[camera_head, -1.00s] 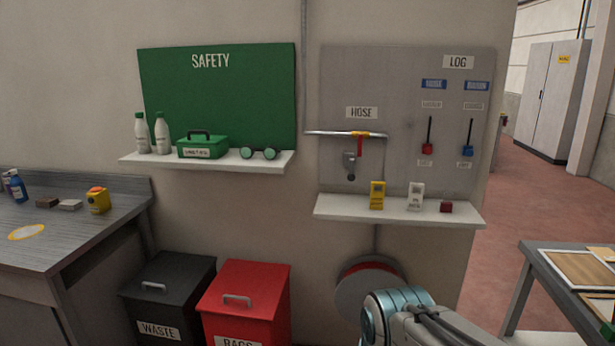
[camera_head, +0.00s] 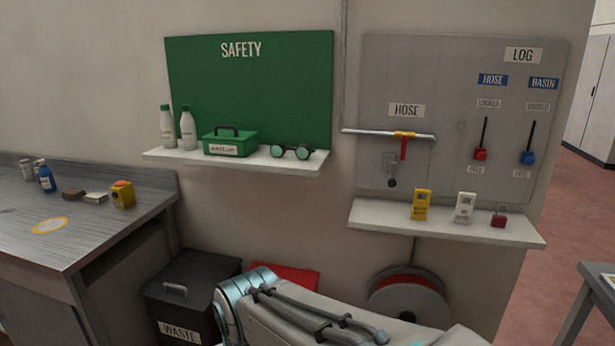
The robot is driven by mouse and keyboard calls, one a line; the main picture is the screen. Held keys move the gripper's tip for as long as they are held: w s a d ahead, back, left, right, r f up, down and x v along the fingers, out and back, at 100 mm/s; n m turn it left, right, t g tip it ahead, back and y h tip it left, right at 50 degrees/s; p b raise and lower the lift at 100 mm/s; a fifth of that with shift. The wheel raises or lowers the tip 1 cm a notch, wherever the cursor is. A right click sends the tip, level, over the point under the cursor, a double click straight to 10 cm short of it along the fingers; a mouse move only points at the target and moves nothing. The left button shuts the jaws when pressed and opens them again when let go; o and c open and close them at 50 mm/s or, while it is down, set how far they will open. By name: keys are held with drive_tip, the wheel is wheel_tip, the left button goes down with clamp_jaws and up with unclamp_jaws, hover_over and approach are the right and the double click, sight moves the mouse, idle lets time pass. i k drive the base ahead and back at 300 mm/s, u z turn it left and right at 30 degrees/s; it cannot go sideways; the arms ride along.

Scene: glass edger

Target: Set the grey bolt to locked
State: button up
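No thing that I can clearly identify as a grey bolt shows. On the grey board (camera_head: 445,75) at the right, a red slider (camera_head: 480,154) and a blue slider (camera_head: 527,157) sit at the low ends of dark vertical slots. Small labels stand above and below each slot; the upper ones seem to read "LOCKED". Blue signs above read "HOSE" and "BASIN". Left of them, a pipe carries a yellow valve with a red handle (camera_head: 404,149) hanging down. A grey fitting (camera_head: 391,168) is below it. My arm crosses the bottom middle; my gripper is out of view.
A hose reel (camera_head: 408,300) is below. At left are a safety shelf (camera_head: 235,160), a workbench (camera_head: 110,220), a black waste bin (camera_head: 190,285) and a partly hidden red bin (camera_head: 300,275).

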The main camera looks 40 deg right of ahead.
sight(391, 183)
drive_tip(key=i, duration=0.65)
drive_tip(key=z, duration=0.7)
drive_tip(key=i, duration=0.55)
drive_tip(key=z, duration=0.5)
